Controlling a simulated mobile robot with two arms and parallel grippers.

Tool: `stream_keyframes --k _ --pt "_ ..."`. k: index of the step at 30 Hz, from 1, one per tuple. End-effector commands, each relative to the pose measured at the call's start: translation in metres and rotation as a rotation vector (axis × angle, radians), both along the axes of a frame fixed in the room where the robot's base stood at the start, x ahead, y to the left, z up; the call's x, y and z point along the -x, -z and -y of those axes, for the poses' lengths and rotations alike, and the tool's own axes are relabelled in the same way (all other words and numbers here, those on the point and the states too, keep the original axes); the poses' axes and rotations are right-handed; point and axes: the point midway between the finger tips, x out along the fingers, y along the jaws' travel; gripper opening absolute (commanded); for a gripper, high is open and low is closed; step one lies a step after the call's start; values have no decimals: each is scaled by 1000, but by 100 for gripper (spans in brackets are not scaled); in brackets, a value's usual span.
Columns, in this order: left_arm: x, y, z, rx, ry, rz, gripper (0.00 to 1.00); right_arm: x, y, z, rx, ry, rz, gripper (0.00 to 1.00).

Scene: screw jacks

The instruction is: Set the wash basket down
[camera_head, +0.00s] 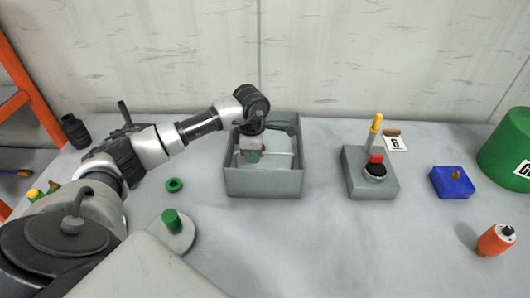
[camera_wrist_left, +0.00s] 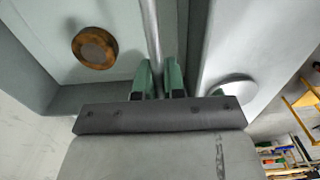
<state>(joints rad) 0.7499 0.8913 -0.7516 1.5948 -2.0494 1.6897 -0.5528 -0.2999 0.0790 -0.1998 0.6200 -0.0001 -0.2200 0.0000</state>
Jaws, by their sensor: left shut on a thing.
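The wash basket (camera_head: 264,183) is a grey open-topped box near the middle of the table, with a thin bar across it. My left gripper (camera_head: 252,156) reaches down into it, its green fingers shut on the bar. In the left wrist view the silver bar (camera_wrist_left: 152,28) runs between the green fingers (camera_wrist_left: 159,80). A brown round piece (camera_wrist_left: 95,48) lies inside the basket, left of the bar. I cannot tell whether the basket's underside touches the table. My right gripper is not in view.
A grey block with a yellow-tipped lever and red knob (camera_head: 370,175) stands right of the basket. Beyond are a blue block (camera_head: 452,182), an orange cylinder (camera_head: 496,239) and a green drum (camera_head: 505,150). A green ring (camera_head: 174,185) lies left. The front middle table (camera_head: 330,250) is clear.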

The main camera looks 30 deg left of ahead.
Motion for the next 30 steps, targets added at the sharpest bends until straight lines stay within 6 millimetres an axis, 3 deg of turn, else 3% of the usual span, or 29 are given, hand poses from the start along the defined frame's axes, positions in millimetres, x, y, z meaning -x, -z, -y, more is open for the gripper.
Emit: stream_keyframes --k 24,25,30 --pt "3 31 1 0 2 -13 0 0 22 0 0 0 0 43" --pt "3 30 1 0 2 -13 13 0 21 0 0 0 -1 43" --pt "2 29 1 -1 2 -10 39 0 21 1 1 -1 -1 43"
